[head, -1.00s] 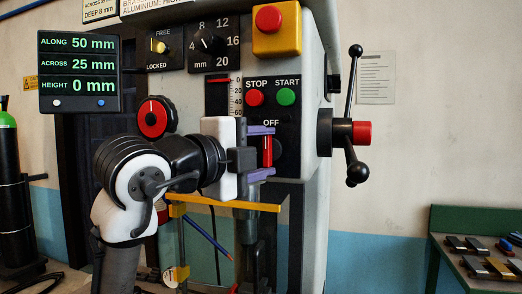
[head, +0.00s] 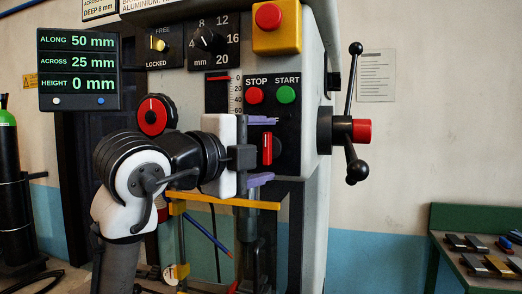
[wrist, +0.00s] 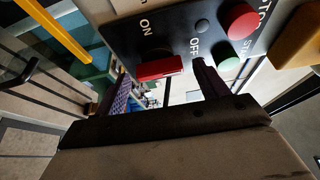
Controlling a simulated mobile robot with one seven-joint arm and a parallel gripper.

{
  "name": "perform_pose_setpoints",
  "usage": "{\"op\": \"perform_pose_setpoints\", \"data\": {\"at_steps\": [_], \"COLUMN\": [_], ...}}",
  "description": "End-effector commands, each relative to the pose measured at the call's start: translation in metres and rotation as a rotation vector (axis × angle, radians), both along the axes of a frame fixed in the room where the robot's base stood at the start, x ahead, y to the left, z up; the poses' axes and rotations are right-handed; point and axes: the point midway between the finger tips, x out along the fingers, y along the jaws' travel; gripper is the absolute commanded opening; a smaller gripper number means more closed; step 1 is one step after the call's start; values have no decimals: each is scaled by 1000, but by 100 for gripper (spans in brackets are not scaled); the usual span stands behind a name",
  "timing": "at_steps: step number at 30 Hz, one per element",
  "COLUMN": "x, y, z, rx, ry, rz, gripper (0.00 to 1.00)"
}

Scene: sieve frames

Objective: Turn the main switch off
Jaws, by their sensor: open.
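The main switch is a red handle (head: 267,149) on the dark panel. It stands upright in the head view, its upper end toward where OFF is printed. In the wrist view the red handle (wrist: 160,68) lies lengthwise in line with the OFF label (wrist: 195,49), while the ON label (wrist: 148,28) is off to its side. My gripper (head: 262,150) is open, one purple finger above the handle and one below, with gaps to both ends. The upper finger hides the OFF label in the head view. The wrist view shows both fingers of my gripper (wrist: 164,88) with nothing held.
Red STOP (head: 254,96) and green START (head: 286,94) buttons sit just above my upper finger. A yellow box with a red button (head: 276,29) is higher up. A yellow bar (head: 225,201) runs below my gripper. A lever wheel (head: 352,132) projects at right.

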Motion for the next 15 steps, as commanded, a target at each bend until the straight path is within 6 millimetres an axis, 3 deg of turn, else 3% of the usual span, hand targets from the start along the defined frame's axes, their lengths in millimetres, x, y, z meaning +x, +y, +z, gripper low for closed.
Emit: {"op": "perform_pose_setpoints", "data": {"at_steps": [5, 15], "x": [-10, -67], "y": [10, 58], "z": [-1, -3], "rx": [-2, 0], "ry": [-2, -3], "rz": [3, 4], "gripper": [73, 73]}}
